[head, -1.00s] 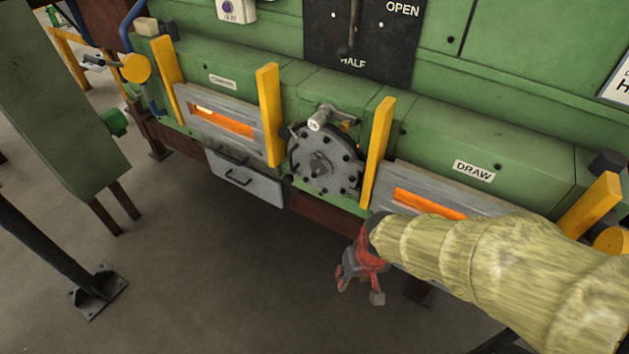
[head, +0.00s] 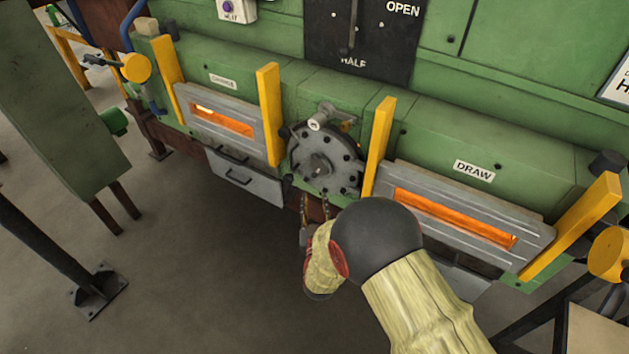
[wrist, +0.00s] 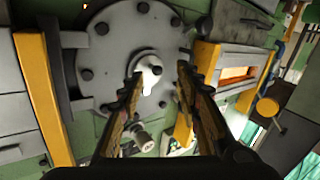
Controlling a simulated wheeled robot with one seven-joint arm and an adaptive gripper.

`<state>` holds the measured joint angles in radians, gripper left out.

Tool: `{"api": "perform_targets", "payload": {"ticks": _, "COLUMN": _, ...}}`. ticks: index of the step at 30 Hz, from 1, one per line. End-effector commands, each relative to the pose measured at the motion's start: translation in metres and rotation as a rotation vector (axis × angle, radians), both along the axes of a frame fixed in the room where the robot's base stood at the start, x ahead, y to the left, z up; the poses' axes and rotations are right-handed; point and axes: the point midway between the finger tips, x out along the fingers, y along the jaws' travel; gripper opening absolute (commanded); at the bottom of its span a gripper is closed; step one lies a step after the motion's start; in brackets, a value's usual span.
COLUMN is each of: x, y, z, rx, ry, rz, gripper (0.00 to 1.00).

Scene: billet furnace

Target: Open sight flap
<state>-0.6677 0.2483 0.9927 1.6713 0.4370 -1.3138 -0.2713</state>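A round grey bolted disc (head: 318,172) is mounted on the green furnace front between two doors; I take it to be the sight flap, though no label names it. It has a hub at its centre and a pale cylindrical knob (head: 317,123) above it. My gripper (head: 315,203) is just below the disc in the head view, partly hidden by my sleeved wrist. In the wrist view my gripper (wrist: 160,71) is open and empty, its two fingers pointing at the disc (wrist: 105,60). The pale hub (wrist: 149,70) shows between the fingertips; contact cannot be told.
Yellow posts (head: 378,148) and (head: 269,115) flank the disc. A glowing slotted door (head: 520,222) under the DRAW label is at right, another door (head: 240,143) at left. A black lever panel (head: 385,45) is above.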

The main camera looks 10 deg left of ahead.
Motion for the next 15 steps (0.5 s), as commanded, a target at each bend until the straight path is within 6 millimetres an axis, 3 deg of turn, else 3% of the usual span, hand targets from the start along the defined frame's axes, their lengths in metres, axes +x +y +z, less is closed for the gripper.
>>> {"api": "perform_targets", "payload": {"ticks": 5, "x": 0.006, "y": -0.001, "z": 0.014, "rx": -0.004, "ry": -0.056, "rz": -0.006, "gripper": 0.34}}
{"api": "perform_targets", "payload": {"ticks": 15, "x": 0.053, "y": 0.010, "z": 0.012, "rx": -0.006, "ry": -0.053, "rz": -0.007, "gripper": 0.34}}
